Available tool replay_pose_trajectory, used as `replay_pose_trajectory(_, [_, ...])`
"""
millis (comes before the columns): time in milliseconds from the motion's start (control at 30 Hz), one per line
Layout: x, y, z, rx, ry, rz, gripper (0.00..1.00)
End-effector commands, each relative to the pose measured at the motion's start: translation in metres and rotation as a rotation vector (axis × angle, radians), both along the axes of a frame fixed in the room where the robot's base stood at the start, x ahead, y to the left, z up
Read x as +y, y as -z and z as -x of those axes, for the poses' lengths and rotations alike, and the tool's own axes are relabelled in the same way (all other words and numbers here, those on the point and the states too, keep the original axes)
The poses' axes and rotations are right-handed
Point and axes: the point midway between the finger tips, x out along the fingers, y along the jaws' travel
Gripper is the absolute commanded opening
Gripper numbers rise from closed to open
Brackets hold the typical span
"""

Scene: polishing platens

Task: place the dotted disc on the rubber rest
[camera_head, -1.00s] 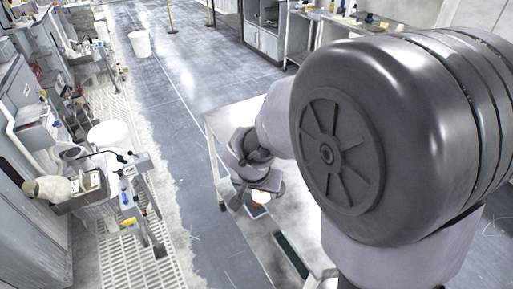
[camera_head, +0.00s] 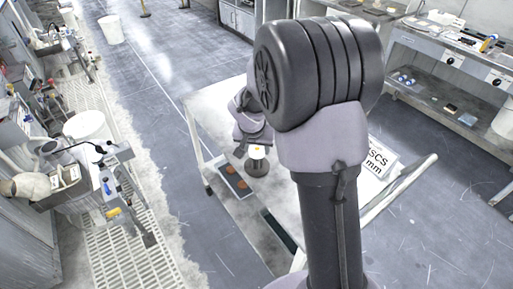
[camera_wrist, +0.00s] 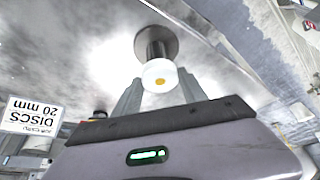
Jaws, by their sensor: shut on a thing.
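The dotted disc is white with an orange dot. It shows in the wrist view (camera_wrist: 152,81) between the fingertips of my gripper (camera_wrist: 160,88), which is shut on it. In the head view the disc (camera_head: 257,149) shows just below my wrist. A dark round post with a wide foot, which looks like the rubber rest (camera_wrist: 170,42), stands on the table directly behind the disc in the wrist view. In the head view the dark rest (camera_head: 257,170) is just under the disc. I cannot tell whether disc and rest touch.
The pale table (camera_head: 215,110) has a grey tray (camera_head: 224,168) with orange round pieces left of the rest. A dark green strip (camera_head: 281,230) lies nearer. A white "DISCS 20 mm" sign (camera_head: 378,160) is on the right. My arm hides much of the table.

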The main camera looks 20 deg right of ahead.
Motion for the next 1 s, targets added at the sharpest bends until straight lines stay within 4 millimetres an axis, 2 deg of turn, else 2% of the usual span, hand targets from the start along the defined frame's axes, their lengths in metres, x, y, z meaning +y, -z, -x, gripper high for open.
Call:
replay_pose_trajectory(100, [0.0,0.004,0.0,0.0,0.001,0.0,0.05])
replay_pose_trajectory(133, [0.0,0.003,0.0,0.0,0.001,0.0,0.56])
replay_pose_trajectory(200, [0.0,0.003,0.0,0.0,0.0,0.0,0.69])
replay_pose_trajectory(467, [0.0,0.002,0.0,0.0,0.0,0.0,0.71])
replay_pose_trajectory(567, [0.0,-0.003,0.0,0.0,0.0,0.0,0.71])
replay_pose_trajectory(667, [0.005,-0.023,0.005,-0.004,0.0,0.0,0.71])
replay_pose_trajectory(900, [0.02,-0.087,0.028,-0.002,0.0,0.0,0.71])
replay_pose_trajectory(1000, [0.024,-0.103,0.034,-0.001,0.0,0.0,0.71])
